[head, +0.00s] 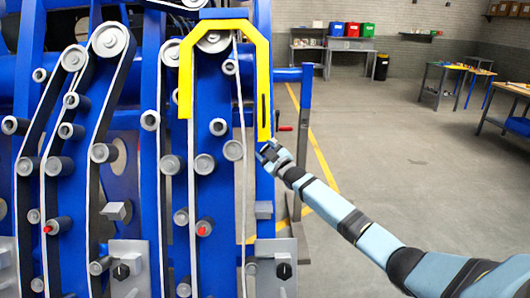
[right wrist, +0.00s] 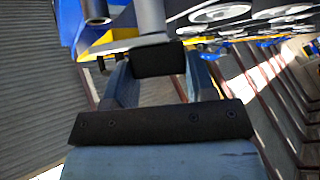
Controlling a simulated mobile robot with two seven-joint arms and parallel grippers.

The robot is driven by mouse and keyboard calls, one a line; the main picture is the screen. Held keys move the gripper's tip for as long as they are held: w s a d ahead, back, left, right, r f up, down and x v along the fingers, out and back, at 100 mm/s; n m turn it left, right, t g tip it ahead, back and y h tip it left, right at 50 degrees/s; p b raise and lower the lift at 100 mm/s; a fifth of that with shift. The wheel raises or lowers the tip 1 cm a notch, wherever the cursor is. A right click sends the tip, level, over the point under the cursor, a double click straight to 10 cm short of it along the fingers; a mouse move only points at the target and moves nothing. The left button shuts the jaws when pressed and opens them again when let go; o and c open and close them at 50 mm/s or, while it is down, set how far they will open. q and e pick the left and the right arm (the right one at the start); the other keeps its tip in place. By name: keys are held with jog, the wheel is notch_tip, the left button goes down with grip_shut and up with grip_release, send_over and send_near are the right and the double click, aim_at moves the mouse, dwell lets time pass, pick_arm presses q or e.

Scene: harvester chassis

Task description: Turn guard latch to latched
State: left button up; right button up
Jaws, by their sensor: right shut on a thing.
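The yellow guard (head: 262,80) arches over the upper rollers of the blue machine, and its right leg ends just above my right gripper (head: 266,150). In the right wrist view, my right gripper (right wrist: 157,75) is shut on a dark block-shaped grip (right wrist: 158,62), which joins a grey bar (right wrist: 135,44). This looks like the guard latch's handle, but its exact position is hard to tell. The head view hides most of the latch behind the gripper. My left gripper is not in view.
Black knobs on grey plates (head: 268,285) sit low on the machine. A red-handled lever (head: 285,128) sticks out beside a blue post (head: 307,100) right of the guard. Belts and rollers fill the left. Open floor (head: 385,150) lies right, with workbenches farther back.

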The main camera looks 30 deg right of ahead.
jog(key=n+g+y+p, duration=0.2)
jog(key=n+p, duration=0.1)
jog(key=r+n+g+y+p, duration=0.1)
jog(key=n+g+y+p, duration=0.1)
jog(key=n+p, duration=0.2)
jog(key=shift+d+r+g+p, duration=0.1)
jog(key=shift+d+g+p, duration=0.1)
jog(key=shift+g+p, duration=0.1)
jog(key=shift+n+g+y+p, duration=0.4)
jog(key=shift+n+g+p, duration=0.2)
jog(key=shift+n+p, duration=0.2)
jog(key=shift+f+n+g+p, duration=0.35)
jog(key=shift+n+g+p, duration=0.15)
jog(key=shift+f, duration=0.1)
jog(key=shift+a, duration=0.1)
jog(key=o, duration=0.9)
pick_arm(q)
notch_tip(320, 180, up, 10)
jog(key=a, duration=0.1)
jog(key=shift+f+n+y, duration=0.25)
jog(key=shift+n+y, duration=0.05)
pick_arm(e)
jog(key=shift+o, duration=0.2)
